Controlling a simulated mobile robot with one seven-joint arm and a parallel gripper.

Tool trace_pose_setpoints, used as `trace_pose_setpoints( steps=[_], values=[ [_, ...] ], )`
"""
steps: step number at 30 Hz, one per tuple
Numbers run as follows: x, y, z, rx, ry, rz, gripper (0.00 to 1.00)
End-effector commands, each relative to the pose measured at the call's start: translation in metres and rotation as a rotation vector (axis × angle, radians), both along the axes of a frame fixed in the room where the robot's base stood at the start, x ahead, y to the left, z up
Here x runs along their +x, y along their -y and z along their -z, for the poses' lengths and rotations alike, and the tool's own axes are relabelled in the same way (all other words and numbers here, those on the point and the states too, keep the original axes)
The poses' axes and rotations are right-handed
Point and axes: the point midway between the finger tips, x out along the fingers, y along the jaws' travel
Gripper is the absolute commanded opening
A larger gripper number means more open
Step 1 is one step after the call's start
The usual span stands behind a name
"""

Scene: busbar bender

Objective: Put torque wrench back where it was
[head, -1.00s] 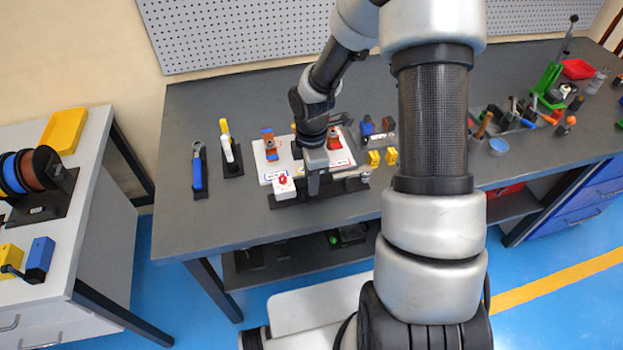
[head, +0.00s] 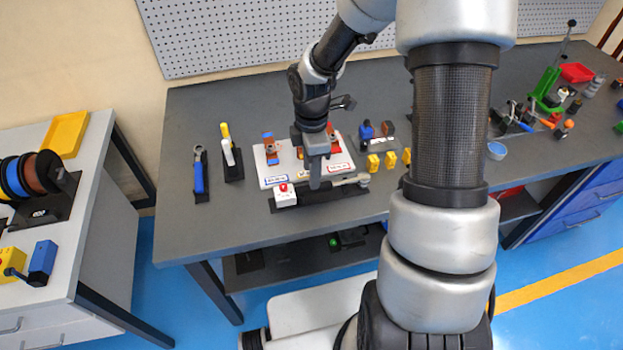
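A slim grey bar with a rounded end, which looks like the torque wrench (head: 348,182), lies along a black holder (head: 318,195) at the front edge of the white board. My gripper (head: 315,185) points down over the holder, with its fingertips at or just above the bar's left part. The fingers overlap in this view, so I cannot tell whether they are open or shut, or whether they touch the bar. The bar's left part is hidden behind them.
The white board (head: 272,180) carries copper and red parts. A white box with a red button (head: 284,195) stands left of my gripper. Blue-handled (head: 198,178) and yellow-white (head: 228,150) tools stand further left. Yellow blocks (head: 390,160) are at the right. The bench's front left is clear.

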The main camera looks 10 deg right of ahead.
Motion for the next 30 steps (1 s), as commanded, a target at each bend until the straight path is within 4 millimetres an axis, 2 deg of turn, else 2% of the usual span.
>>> trace_pose_setpoints(
  steps=[1, 3, 10, 15, 30],
  values=[
    [0.001, 0.0, -0.015, 0.0, 0.004, 0.002, 0.39],
    [0.001, 0.001, -0.03, -0.001, 0.004, 0.001, 0.39],
    [0.0, 0.0, -0.063, 0.0, 0.002, 0.001, 0.39],
    [0.0, 0.0, -0.07, 0.0, 0.0, 0.0, 0.39],
    [-0.001, 0.0, -0.073, -0.003, 0.002, 0.012, 0.39]
  ],
)
